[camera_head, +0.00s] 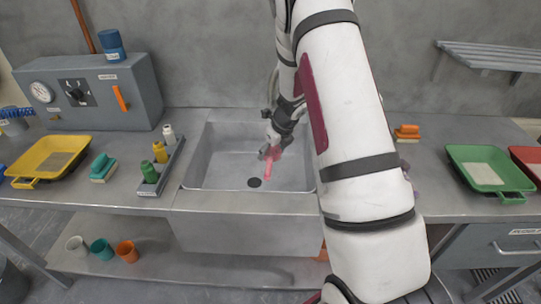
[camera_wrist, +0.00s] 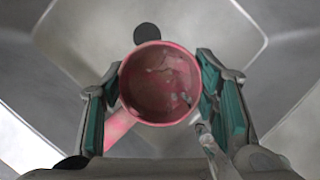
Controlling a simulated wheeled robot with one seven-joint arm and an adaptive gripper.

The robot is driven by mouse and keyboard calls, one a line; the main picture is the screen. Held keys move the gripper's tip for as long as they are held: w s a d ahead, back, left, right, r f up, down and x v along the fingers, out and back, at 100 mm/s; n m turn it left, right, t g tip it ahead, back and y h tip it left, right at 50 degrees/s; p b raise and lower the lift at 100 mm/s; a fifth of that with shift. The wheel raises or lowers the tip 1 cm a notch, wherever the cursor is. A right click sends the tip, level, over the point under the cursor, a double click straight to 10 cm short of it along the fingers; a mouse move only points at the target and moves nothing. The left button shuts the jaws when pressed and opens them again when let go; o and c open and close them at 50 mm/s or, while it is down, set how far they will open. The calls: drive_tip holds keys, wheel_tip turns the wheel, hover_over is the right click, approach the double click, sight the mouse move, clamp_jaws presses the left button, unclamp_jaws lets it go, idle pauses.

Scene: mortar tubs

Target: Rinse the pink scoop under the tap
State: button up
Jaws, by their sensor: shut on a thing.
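The pink scoop (camera_head: 270,153) is in my gripper (camera_head: 273,142), inside the sink basin (camera_head: 215,165) and above its floor. In the wrist view the scoop's round cup (camera_wrist: 160,84) lies between the two teal-padded fingers of my gripper (camera_wrist: 160,72), its open mouth facing the camera. Its pink handle (camera_wrist: 118,128) runs to the lower left. Grey smears and specks show inside the cup. A curved grey pipe (camera_head: 272,84), seemingly the tap, shows beside my arm, partly hidden. I cannot make out running water.
The dark drain (camera_head: 254,182) is in the basin floor. Left of the sink stand a bottle rack (camera_head: 163,168), a teal brush (camera_head: 103,167) and a yellow tray (camera_head: 28,180). Right are an orange brush (camera_head: 407,132) and a green tray (camera_head: 519,195). My arm hides the sink's right side.

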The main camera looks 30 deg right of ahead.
sight(270, 164)
drive_tip(key=shift+d, duration=0.15)
drive_tip(key=shift+d, duration=0.4)
drive_tip(key=shift+a, duration=0.6)
drive_tip(key=shift+s, duration=1.45)
drive_tip(key=s+b, duration=0.2)
drive_tip(key=s, duration=0.3)
drive_tip(key=shift+a, duration=0.2)
drive_tip(key=shift+s, duration=0.15)
idle(0.3)
